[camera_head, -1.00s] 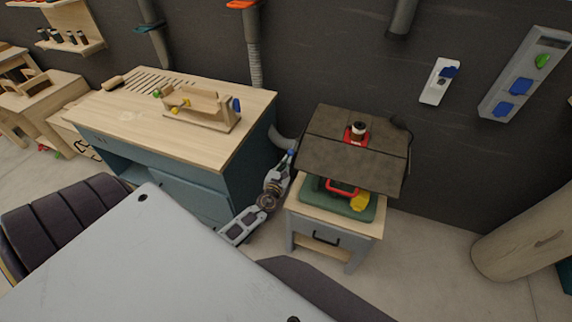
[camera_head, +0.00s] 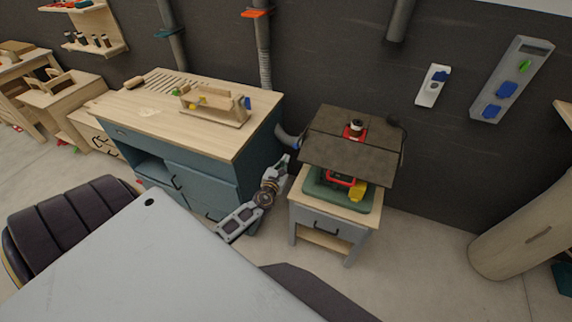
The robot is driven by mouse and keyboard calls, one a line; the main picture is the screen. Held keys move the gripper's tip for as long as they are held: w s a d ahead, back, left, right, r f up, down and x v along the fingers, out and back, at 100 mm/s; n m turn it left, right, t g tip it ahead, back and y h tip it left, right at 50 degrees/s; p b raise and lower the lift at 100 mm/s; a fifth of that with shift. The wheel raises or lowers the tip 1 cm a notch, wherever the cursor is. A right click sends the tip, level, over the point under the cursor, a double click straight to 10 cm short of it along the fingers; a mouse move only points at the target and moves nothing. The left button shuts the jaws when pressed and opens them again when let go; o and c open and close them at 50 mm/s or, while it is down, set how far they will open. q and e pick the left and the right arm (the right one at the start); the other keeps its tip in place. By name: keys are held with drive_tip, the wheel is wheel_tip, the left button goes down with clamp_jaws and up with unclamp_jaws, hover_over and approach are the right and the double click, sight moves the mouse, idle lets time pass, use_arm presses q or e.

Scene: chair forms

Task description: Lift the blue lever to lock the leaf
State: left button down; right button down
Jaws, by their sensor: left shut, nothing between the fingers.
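The small dark table (camera_head: 325,150) stands at centre right, its top in a back part and a front leaf (camera_head: 345,168) split by a seam. The leaf looks about level with the back part. My left gripper (camera_head: 283,162) is shut and empty, just left of the leaf's left edge. Whether it touches anything there, I cannot tell. I cannot make out the blue lever clearly; it may be hidden by the gripper or the tabletop. My right gripper is out of view.
A red machine (camera_head: 345,180) sits on a green base (camera_head: 325,193) under the top. A workbench (camera_head: 150,115) with a wooden jig (camera_head: 215,117) stands to the left. A grey hose (camera_head: 287,137) runs behind my gripper.

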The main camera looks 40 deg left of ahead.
use_arm(q)
drive_tip(key=shift+s+r, duration=0.1)
drive_tip(key=shift+s, duration=0.2)
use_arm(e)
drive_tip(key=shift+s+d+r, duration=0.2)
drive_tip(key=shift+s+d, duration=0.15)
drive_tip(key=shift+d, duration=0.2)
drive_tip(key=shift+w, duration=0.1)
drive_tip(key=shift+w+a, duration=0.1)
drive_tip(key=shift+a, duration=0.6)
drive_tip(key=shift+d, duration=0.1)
